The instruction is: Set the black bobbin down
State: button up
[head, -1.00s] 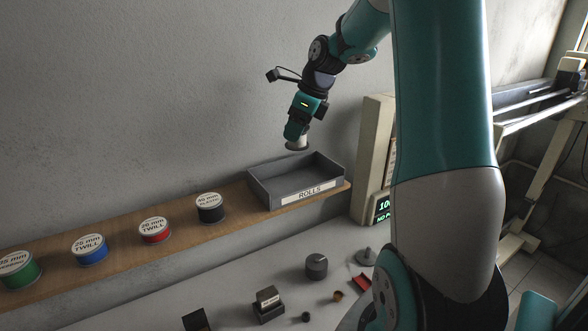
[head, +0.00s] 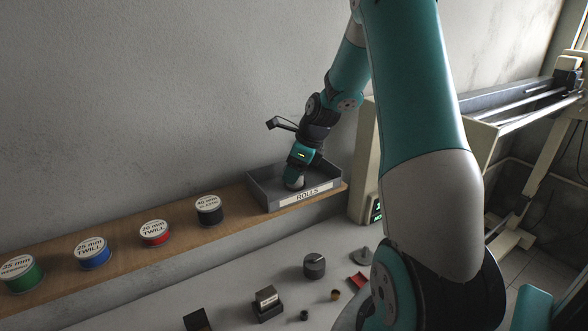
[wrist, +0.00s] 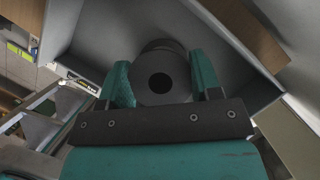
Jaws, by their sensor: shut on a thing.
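My gripper (head: 294,181) is low inside the grey tray labelled ROLLS (head: 310,194), pointing down. In the wrist view the two teal fingers of my gripper (wrist: 162,78) are shut on either side of the black bobbin (wrist: 160,62). The bobbin shows as a dark round end with a hole in its middle. The tray's grey floor and walls (wrist: 235,60) surround it in the wrist view. In the head view the bobbin is mostly hidden by the fingers and the tray's front wall. I cannot tell whether it touches the tray floor.
The tray stands at the right end of a wooden shelf (head: 180,219). Left of it stand labelled spools: black (head: 208,211), red (head: 154,233), blue (head: 93,252) and green (head: 20,274). A cream machine (head: 362,160) stands close on the right. Small parts lie on the bench below.

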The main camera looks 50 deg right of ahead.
jog(key=o, duration=0.9)
jog(key=shift+f, duration=0.1)
jog(key=b+v, duration=0.2)
jog(key=v, duration=1)
jog(key=s+a+r+n+g+y, duration=0.1)
jog(key=s+a+n, duration=0.1)
jog(key=a+n, duration=0.85)
jog(key=s+a+n+g+y, duration=0.1)
jog(key=s+a+n, duration=0.1)
jog(key=a+n, duration=0.9)
jog(key=s+a+f+n+g, duration=0.1)
jog(key=s+a+n, duration=1.4)
jog(key=shift+a+f+g, duration=0.4)
jog(key=shift+s+n, duration=0.1)
jog(key=shift+n, duration=0.15)
